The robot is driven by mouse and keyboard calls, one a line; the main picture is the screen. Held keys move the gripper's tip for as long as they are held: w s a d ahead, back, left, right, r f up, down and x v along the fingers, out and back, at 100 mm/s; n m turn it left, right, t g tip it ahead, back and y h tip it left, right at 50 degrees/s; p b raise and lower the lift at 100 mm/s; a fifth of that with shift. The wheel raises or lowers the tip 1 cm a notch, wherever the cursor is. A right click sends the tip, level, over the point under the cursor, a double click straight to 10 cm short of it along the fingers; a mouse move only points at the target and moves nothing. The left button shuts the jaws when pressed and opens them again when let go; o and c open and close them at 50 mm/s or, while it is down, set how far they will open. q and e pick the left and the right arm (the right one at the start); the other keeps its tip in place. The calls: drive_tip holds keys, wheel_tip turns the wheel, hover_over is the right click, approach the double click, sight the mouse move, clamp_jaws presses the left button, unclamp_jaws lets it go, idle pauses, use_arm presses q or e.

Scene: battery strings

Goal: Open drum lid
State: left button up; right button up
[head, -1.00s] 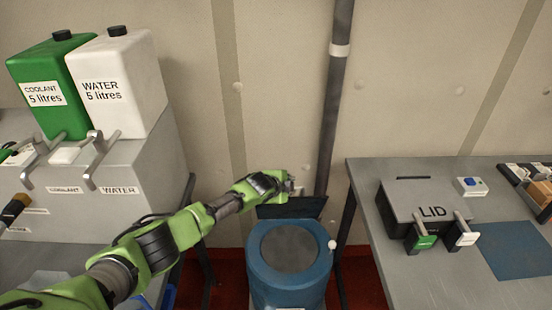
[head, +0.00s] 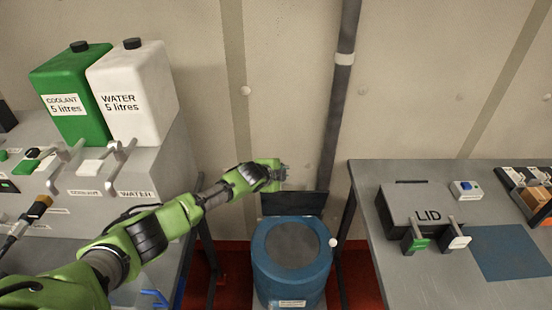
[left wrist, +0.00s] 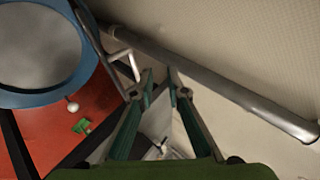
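The blue drum (head: 262,262) stands on the floor between the two benches, with a round grey top surface (head: 292,245). Its rim also shows at the top left of the left wrist view (left wrist: 88,62). A dark flat panel (head: 295,204) stands roughly upright behind the drum top; it looks like the raised lid. My left gripper (head: 284,172) is above and behind the panel, near its upper left edge. In the left wrist view the fingertips (left wrist: 160,74) are a little apart with nothing visible gripped. My right gripper is not in view.
A dark vertical pipe (head: 339,100) runs down the wall just behind the drum. The right bench (head: 400,268) holds a box marked LID (head: 408,204). Green coolant (head: 70,95) and white water (head: 135,92) containers stand at the left. A white knob (head: 333,242) is beside the drum.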

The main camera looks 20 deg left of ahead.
use_arm(q)
drive_tip(key=shift+s+a+r, duration=0.1)
drive_tip(key=shift+s+r, duration=0.25)
drive_tip(key=shift+r, duration=0.05)
drive_tip(key=shift+r+p, duration=0.1)
drive_tip(key=shift+p, duration=0.25)
drive_tip(key=shift+w, duration=0.3)
drive_tip(key=shift+r, duration=0.25)
drive_tip(key=r, duration=0.1)
drive_tip(key=s+a+r, duration=0.1)
drive_tip(key=s+r, duration=0.1)
drive_tip(key=r, duration=0.1)
drive_tip(key=shift+a+r, duration=0.1)
drive_tip(key=shift+a, duration=0.1)
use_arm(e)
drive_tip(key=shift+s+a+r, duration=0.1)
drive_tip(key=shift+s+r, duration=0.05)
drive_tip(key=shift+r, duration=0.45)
use_arm(q)
drive_tip(key=shift+w, duration=0.1)
